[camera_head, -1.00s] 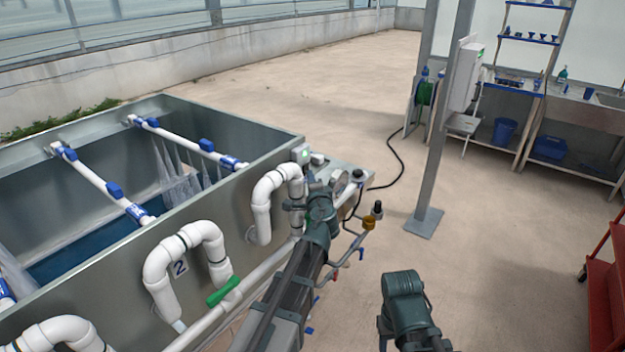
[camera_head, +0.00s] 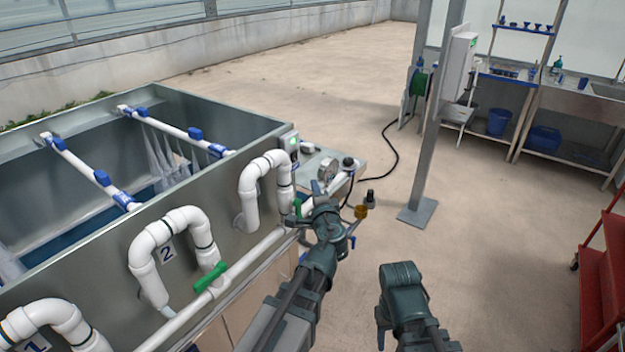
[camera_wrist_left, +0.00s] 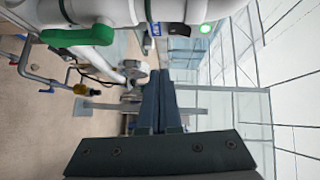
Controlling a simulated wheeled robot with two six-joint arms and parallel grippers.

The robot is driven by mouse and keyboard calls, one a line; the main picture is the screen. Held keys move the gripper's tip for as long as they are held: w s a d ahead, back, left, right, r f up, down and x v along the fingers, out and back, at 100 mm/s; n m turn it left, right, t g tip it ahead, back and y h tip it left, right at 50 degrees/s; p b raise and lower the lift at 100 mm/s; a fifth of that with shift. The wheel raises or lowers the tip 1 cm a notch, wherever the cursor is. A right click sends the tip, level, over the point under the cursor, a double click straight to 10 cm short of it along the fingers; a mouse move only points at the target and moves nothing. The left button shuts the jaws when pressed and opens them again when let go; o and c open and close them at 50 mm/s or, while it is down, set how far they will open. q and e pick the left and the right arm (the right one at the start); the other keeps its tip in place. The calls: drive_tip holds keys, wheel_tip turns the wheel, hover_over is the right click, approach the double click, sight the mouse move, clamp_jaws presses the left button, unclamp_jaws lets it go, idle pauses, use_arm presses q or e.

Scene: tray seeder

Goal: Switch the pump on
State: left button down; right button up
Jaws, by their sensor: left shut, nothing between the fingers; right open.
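A small pale box with a green light (camera_head: 292,146) is at the near right corner of the metal tank. The lit green button (camera_wrist_left: 205,28) also shows in the left wrist view, above and right of my fingertips. Which control switches the pump is not clear. My left gripper (camera_head: 318,188) is shut and empty, right of the last white pipe bend and apart from the box. Its two fingers (camera_wrist_left: 160,80) lie together in the left wrist view. My right gripper (camera_head: 383,335) is low in the head view, right of the left arm; its fingers are hard to make out.
White pipe bends (camera_head: 172,240) with green valve handles (camera_head: 210,277) line the tank (camera_head: 225,187). A round gauge (camera_head: 327,170) and an amber-bottomed fitting (camera_head: 361,211) are beyond my left gripper. A grey post (camera_head: 430,140) stands right.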

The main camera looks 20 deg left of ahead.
use_arm(q)
drive_tip(key=shift+f+v, duration=0.2)
drive_tip(key=shift+v, duration=1)
drive_tip(key=s+d+f+n+g+h, duration=0.1)
drive_tip(key=s+d+f+n+g, duration=0.1)
drive_tip(key=s+f+n+g, duration=0.75)
drive_tip(key=s+d+f+g+h, duration=0.2)
drive_tip(key=s+d+f+g, duration=0.1)
drive_tip(key=s+d+f, duration=0.2)
drive_tip(key=s+d+f+m+g+h, duration=0.1)
drive_tip(key=s+d+f+g+h, duration=0.2)
drive_tip(key=s, duration=0.7)
wheel_tip(320, 180, down, 3)
drive_tip(key=shift+d+r, duration=0.25)
drive_tip(key=shift+d, duration=1)
